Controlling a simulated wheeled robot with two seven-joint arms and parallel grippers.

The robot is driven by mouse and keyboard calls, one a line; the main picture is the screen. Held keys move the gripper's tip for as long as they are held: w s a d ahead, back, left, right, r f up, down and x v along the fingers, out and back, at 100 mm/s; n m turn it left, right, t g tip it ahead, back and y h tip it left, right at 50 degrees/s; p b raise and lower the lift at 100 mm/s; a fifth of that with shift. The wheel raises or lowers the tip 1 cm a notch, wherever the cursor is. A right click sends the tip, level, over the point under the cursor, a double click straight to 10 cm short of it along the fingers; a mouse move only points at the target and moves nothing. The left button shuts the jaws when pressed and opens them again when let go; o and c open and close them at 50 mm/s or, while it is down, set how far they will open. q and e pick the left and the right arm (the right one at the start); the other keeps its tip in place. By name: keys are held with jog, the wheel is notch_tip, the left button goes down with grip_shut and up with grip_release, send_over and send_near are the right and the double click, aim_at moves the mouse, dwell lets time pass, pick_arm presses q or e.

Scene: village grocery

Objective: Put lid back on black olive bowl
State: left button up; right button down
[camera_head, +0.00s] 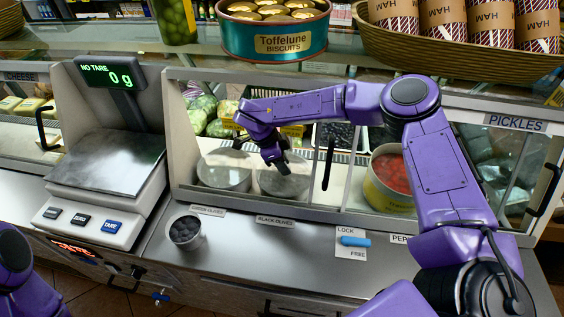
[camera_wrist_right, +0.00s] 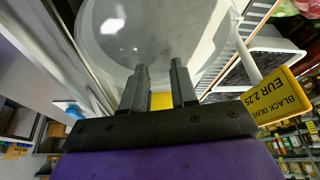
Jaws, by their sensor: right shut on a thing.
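The black olive bowl (camera_head: 268,190) stands in the glass-fronted case behind the black olives label. A pale grey lid (camera_head: 290,184) shows at its top, and I cannot tell whether it sits fully on the rim. My right gripper (camera_head: 281,166) reaches into the case from above and is shut on the lid. In the right wrist view the gripper fingers (camera_wrist_right: 160,80) point at the round, translucent lid (camera_wrist_right: 135,28), which fills the top; their grip point is hard to see. Of my left arm only a purple part shows at the lower left; its gripper is out of view.
A similar bowl (camera_head: 223,172) stands just left, and a yellow bowl of red peppers (camera_head: 390,180) right. A small cup of black olives (camera_head: 186,232) stands on the steel counter, beside the scale (camera_head: 108,165). A biscuit tin (camera_head: 273,35) and ham basket (camera_head: 450,55) sit on the shelf above.

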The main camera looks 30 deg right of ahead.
dwell(0.4)
jog(key=shift+c, duration=1.6)
grip_release()
notch_tip(320, 180, up, 7)
jog(key=p, duration=0.7)
jog(key=shift+r, duration=0.1)
grip_shut()
